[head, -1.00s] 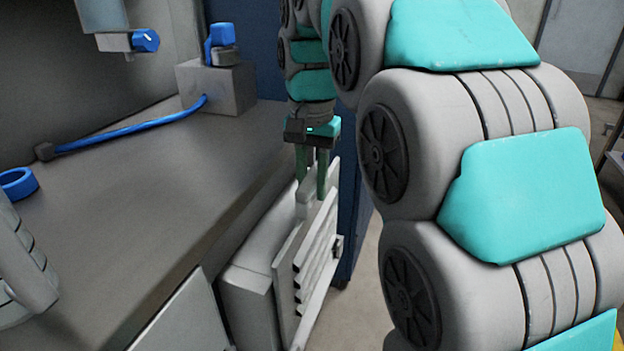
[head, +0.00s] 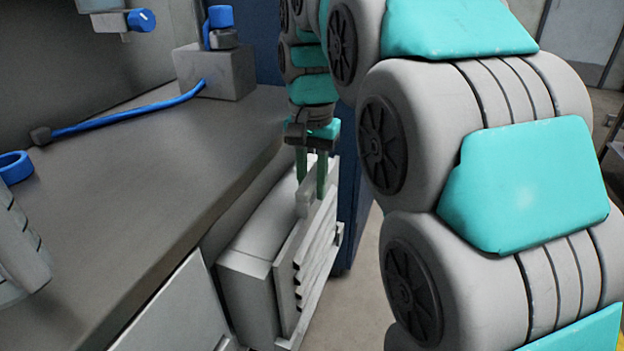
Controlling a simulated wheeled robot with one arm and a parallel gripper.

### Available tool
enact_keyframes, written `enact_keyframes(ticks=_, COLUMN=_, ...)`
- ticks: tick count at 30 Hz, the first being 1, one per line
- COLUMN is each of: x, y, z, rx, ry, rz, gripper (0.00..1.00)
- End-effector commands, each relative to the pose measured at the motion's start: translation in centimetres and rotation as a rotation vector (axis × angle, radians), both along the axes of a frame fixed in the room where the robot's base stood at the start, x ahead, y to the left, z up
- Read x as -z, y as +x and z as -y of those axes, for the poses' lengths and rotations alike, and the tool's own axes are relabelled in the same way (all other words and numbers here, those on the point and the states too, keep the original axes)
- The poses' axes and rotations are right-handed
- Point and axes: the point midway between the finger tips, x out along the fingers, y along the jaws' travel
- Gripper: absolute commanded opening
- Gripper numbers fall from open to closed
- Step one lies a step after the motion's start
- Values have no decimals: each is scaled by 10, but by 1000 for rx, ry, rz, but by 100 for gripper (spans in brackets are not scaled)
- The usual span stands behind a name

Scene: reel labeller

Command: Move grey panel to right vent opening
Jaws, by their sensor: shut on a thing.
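The grey panel (head: 314,255) is a louvred plate with several slats, held upright on edge. My gripper (head: 312,180) points down and is shut on a small tab at the panel's top edge. The panel stands against or very close to the outer face of a light grey box (head: 248,262) on the side of the bench. Whether it touches the box all along cannot be told. The vent opening itself is not visible; the panel covers that face.
A grey bench top (head: 150,195) lies left of the panel, with a blue cable (head: 130,122), a grey block (head: 213,75) and a blue ring (head: 15,167). A dark blue cabinet (head: 349,215) stands behind the panel. Bare floor (head: 365,300) shows to its right.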

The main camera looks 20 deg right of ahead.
Motion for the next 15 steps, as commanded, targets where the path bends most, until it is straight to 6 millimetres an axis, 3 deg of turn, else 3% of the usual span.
enact_keyframes(ticks=15, x=11, y=-1, z=0, rx=0, ry=0, rz=0, gripper=0)
